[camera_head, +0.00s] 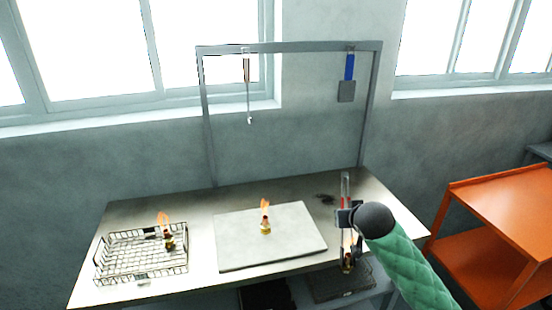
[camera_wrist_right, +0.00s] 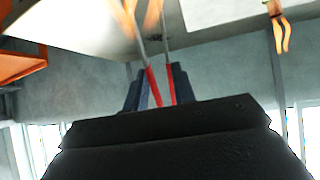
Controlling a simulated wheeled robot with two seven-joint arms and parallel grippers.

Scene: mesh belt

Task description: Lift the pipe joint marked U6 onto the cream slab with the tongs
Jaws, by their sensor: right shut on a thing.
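My right gripper (camera_head: 348,218) is shut on the red-handled tongs (camera_head: 345,187), over the right part of the table. The red handles sit between its fingers (camera_wrist_right: 163,85) in the right wrist view. A small brass-coloured piece (camera_head: 347,267) shows at the tongs' lower end; I cannot tell whether they grip it. Orange flame shapes (camera_wrist_right: 152,15) show beside the tongs in the wrist view. The cream slab (camera_head: 290,250) lies mid-table with a brass pipe joint (camera_head: 265,228) upright on it, orange flame above. Another flaming joint (camera_head: 169,241) is at the wire basket. No marking is readable. My left gripper is out of view.
The wire basket (camera_head: 120,271) stands at the table's left. A rack frame (camera_head: 290,47) behind carries a hanging ladle-like tool (camera_head: 248,90) and a blue-handled spatula (camera_head: 348,75). A dark patch (camera_head: 325,198) lies right of the slab. An orange cart (camera_head: 490,205) stands at the right.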

